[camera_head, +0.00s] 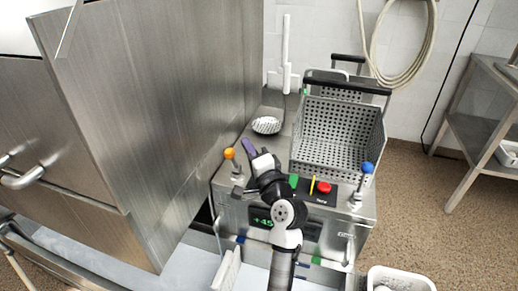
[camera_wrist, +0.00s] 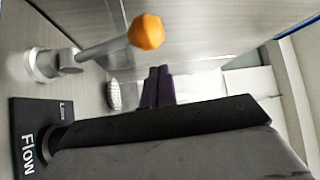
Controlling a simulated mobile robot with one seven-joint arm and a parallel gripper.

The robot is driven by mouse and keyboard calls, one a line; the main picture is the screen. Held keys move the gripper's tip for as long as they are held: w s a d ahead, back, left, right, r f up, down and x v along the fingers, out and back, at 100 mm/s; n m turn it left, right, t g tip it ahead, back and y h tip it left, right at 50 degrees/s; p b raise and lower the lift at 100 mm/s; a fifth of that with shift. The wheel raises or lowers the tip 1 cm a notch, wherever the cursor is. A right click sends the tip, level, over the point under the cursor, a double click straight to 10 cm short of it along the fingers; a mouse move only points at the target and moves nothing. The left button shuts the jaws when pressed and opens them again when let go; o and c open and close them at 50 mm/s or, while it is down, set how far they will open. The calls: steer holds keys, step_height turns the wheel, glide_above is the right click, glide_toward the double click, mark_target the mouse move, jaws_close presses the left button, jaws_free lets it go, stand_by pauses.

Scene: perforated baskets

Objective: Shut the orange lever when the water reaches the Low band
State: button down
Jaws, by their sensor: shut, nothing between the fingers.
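The orange lever (camera_head: 230,154) has an orange knob on a metal rod and stands up at the left of the steel unit's top. In the wrist view its knob (camera_wrist: 146,32) is at upper centre, its rod slanting down left to a round metal base. A black plate (camera_wrist: 30,140) marked "Flow" lies beside that base. My gripper (camera_head: 248,146), with purple fingers, is just right of the knob in the head view. Its fingers (camera_wrist: 157,87) are shut and empty, apart from the lever in the wrist view. I cannot make out water or a Low band.
A perforated basket (camera_head: 339,112) stands at the back right of the unit. A blue-knobbed lever (camera_head: 367,169) and a red button (camera_head: 324,187) are on its front right. A white perforated dish (camera_head: 267,125) lies behind my gripper. A tall steel panel (camera_head: 150,110) bounds the left.

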steer(key=shift+s+a+f, duration=0.2)
steer(key=shift+s+a, duration=0.55)
steer(key=shift+a, duration=0.15)
